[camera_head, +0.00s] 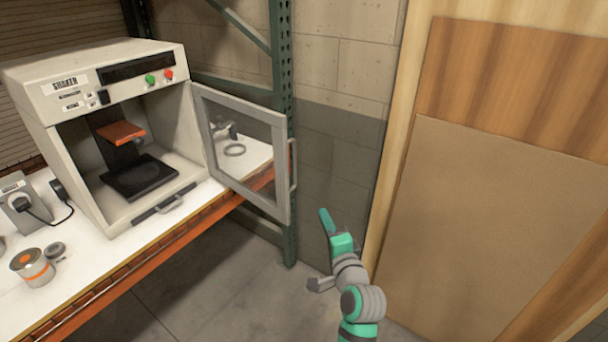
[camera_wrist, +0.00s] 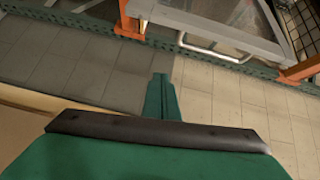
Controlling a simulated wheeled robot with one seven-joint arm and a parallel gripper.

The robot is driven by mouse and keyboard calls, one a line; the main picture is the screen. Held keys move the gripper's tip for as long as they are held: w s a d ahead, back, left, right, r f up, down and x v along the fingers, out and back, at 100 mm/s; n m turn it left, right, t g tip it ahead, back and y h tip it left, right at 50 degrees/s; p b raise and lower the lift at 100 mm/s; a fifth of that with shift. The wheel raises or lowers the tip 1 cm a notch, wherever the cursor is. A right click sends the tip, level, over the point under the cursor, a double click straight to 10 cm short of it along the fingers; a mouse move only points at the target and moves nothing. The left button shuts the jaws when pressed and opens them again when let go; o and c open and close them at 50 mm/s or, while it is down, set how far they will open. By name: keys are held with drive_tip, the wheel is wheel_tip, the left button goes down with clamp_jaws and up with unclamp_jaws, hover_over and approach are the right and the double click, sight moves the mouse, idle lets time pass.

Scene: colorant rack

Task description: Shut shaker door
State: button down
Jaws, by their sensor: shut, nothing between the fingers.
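The shaker (camera_head: 110,120) is a white box-shaped machine standing on the bench at the left in the head view. Its door (camera_head: 243,150), a grey frame with a clear pane, stands wide open to the right and reaches past the bench's front edge. The door handle (camera_head: 292,165) is on the door's far right edge. In the wrist view, the door frame (camera_wrist: 205,28) and its handle (camera_wrist: 215,50) show at the top. My gripper (camera_head: 325,218) is shut and empty, right of and below the handle, apart from it. The gripper's fingers (camera_wrist: 160,95) also show in the wrist view.
A green rack post (camera_head: 284,120) stands behind the door. Wooden boards (camera_head: 490,200) lean at the right, close to my arm. A can (camera_head: 32,267) and a lid (camera_head: 55,250) sit on the white bench top at the left. The floor before the bench is clear.

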drive_tip(key=w+r+y, duration=0.1)
drive_tip(key=w+r, duration=0.2)
drive_tip(key=r, duration=0.5)
drive_tip(key=w+a, duration=0.5)
drive_tip(key=w, duration=0.2)
drive_tip(key=shift+a+y, duration=0.3)
